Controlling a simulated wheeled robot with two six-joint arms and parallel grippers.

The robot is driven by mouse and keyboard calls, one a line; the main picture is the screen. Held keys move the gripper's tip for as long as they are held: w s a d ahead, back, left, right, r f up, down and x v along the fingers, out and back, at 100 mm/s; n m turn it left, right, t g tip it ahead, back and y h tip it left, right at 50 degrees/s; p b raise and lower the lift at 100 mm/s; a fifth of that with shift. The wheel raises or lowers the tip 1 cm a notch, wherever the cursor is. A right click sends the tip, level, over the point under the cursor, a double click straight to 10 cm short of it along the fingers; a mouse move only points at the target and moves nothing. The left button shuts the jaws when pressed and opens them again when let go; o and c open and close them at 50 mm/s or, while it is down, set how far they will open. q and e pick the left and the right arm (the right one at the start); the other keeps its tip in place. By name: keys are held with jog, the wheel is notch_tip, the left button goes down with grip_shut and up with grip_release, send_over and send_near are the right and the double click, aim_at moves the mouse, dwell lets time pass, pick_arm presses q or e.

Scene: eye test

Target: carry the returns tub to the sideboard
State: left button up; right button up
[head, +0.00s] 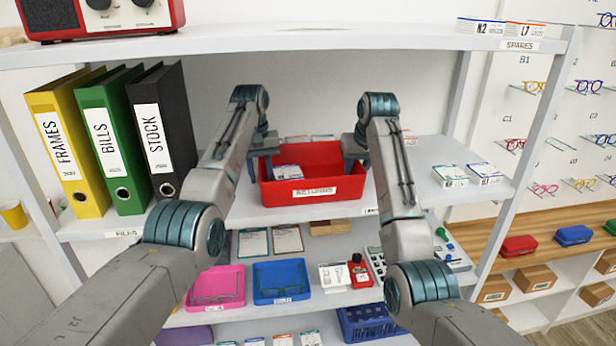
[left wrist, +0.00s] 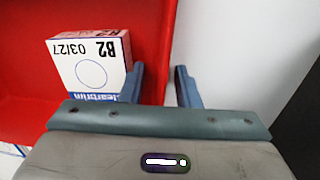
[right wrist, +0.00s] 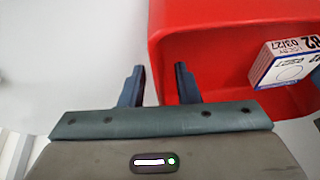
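The red returns tub (head: 330,188), labelled RETURNS, stands on the middle shelf (head: 425,190) with a white-and-blue box (head: 288,172) inside. The tub also shows in the left wrist view (left wrist: 60,20) and right wrist view (right wrist: 205,22). My left gripper (left wrist: 160,85) is at the tub's left end, one finger inside the wall and one outside, with space between them. My right gripper (head: 357,152) straddles the right end wall likewise; its fingers (right wrist: 160,85) stand apart with gaps beside the rim. I cannot tell which furniture is the sideboard.
Yellow, green and black binders (head: 112,140) stand left of the tub. Small boxes (head: 468,174) lie to its right. An upper shelf (head: 300,38) with a red radio (head: 100,14) overhangs. A wood-topped unit (head: 540,262) stands at right.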

pick_arm(q)
grip_shut()
pick_arm(e)
grip_shut()
pick_arm(q)
jog(key=shift+r, duration=0.15)
pick_arm(e)
jog(key=shift+r, duration=0.15)
